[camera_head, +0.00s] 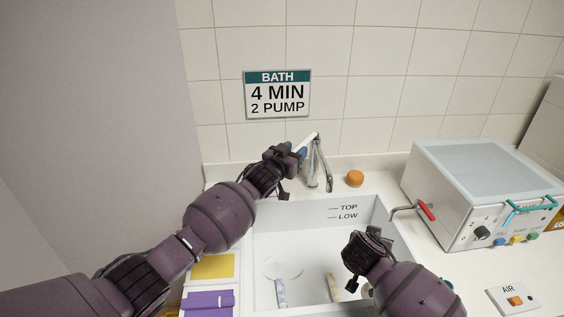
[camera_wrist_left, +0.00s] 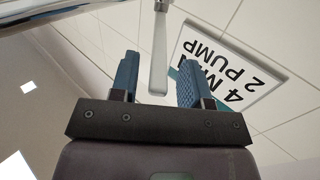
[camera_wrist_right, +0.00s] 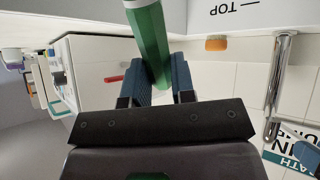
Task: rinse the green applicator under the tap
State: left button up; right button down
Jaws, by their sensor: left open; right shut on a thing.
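The green applicator (camera_wrist_right: 150,40) is in the jaws of my right gripper (camera_wrist_right: 166,78), shut on it, in the right wrist view. In the head view my right gripper (camera_head: 366,238) is over the right part of the sink (camera_head: 262,232), and the applicator is hidden there. The chrome tap (camera_head: 320,165) stands at the sink's back edge; it also shows in the right wrist view (camera_wrist_right: 279,85). My left gripper (camera_head: 296,156) is open beside the tap's lever (camera_head: 307,142). In the left wrist view the pale lever (camera_wrist_left: 158,60) lies between the open blue fingers. I see no water stream.
Two slim tubes (camera_head: 281,292) (camera_head: 333,288) and a clear round thing lie in the sink. An orange knob (camera_head: 355,178) sits right of the tap. Purple packs (camera_head: 209,303) lie left of the sink.

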pick_arm(q)
jog(key=v, duration=1.1)
jog(key=shift+s+b, duration=0.25)
jog(key=shift+b, duration=0.05)
pick_arm(e)
jog(key=shift+f, duration=0.25)
jog(key=shift+r, duration=0.1)
